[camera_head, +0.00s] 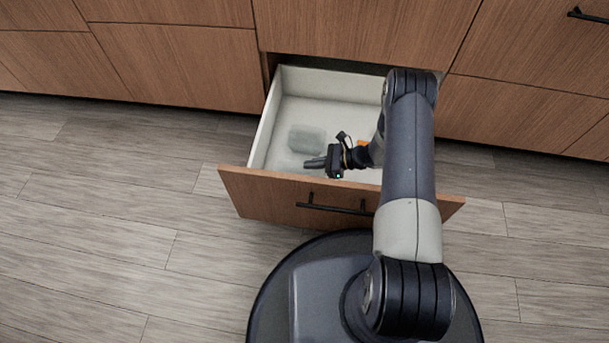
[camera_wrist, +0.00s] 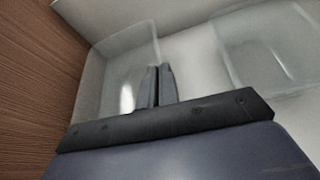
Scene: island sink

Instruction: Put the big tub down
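Two clear, see-through tubs show inside the open drawer. One tub (camera_wrist: 110,65) is at the left in the wrist view, close to the drawer front. In the head view it is faint and partly hidden by my gripper (camera_head: 313,162). In the wrist view the fingers of my gripper (camera_wrist: 156,85) are nearly together, with this tub's thin right wall running down between them. I take it as the big tub, though sizes are hard to compare. The other tub (camera_head: 307,138) sits deeper in the drawer; it shows at the upper right in the wrist view (camera_wrist: 262,50).
The drawer (camera_head: 257,150) is pulled out, with a white inside and a wooden front (camera_head: 270,198) bearing a black handle. Its right part is hidden by my arm. A small orange patch (camera_head: 362,143) shows beside my wrist. Closed cabinet fronts stand behind.

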